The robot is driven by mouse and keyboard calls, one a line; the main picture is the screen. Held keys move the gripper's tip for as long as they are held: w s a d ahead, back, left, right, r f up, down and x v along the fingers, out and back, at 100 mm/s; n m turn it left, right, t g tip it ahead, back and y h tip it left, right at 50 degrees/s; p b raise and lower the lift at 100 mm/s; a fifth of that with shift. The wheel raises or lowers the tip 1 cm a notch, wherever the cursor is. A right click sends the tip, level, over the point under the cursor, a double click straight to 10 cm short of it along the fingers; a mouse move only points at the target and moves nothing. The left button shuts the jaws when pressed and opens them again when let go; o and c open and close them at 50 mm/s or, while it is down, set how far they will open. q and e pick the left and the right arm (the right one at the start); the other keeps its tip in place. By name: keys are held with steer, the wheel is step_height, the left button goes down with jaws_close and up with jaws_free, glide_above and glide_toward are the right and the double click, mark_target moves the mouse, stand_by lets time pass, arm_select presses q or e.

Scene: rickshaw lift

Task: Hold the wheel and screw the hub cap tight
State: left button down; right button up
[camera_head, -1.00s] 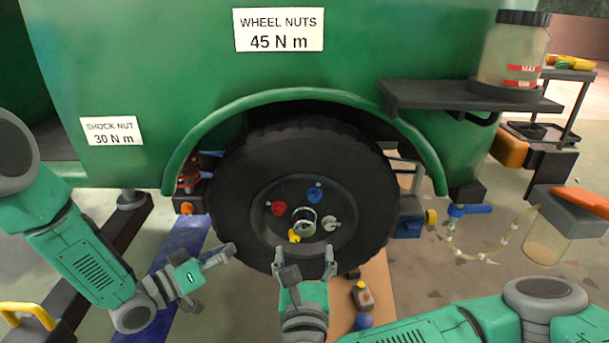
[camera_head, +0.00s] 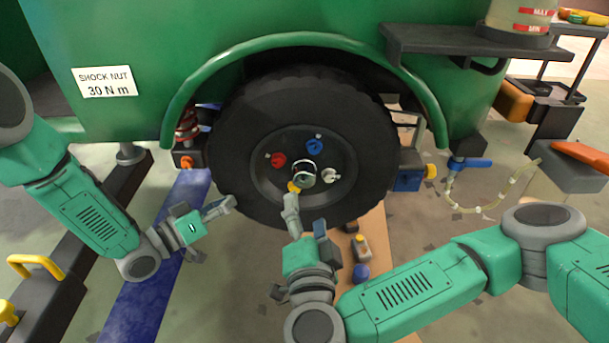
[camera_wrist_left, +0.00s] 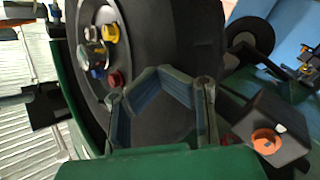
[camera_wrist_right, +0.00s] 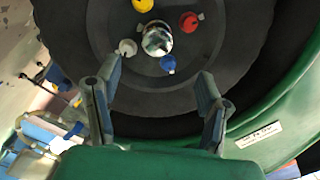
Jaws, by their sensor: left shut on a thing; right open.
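The black wheel (camera_head: 235,170) is mounted under the green arch. At its centre a shiny silver hub cap (camera_head: 304,174) sits on the hub; it also shows in the right wrist view (camera_wrist_right: 157,40). Red (camera_head: 278,160), blue (camera_head: 314,146), white (camera_head: 329,176) and yellow (camera_head: 293,187) nuts surround it. My left gripper (camera_head: 224,206) is at the wheel's lower left edge. In the left wrist view its fingers (camera_wrist_left: 165,80) are shut against the tyre; the exact contact is unclear. My right gripper (camera_head: 297,208) is open and empty, just below the hub cap, facing it and apart from it.
The green fender (camera_head: 300,42) arches closely over the wheel. A black shelf (camera_head: 450,42) juts out at upper right. A blue-handled valve with hose (camera_head: 470,163) is right of the wheel.

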mark_target(304, 181)
steer(key=w+n, duration=0.3)
steer(key=n, duration=0.1)
steer(key=w+n, duration=0.4)
steer(key=n, duration=0.1)
steer(key=w+n, duration=0.4)
steer(key=shift+a+n, duration=0.1)
steer(key=shift+n, duration=0.3)
steer(key=shift+s+a+y, duration=0.1)
steer(key=shift+y, duration=0.2)
steer(key=c, duration=1.1)
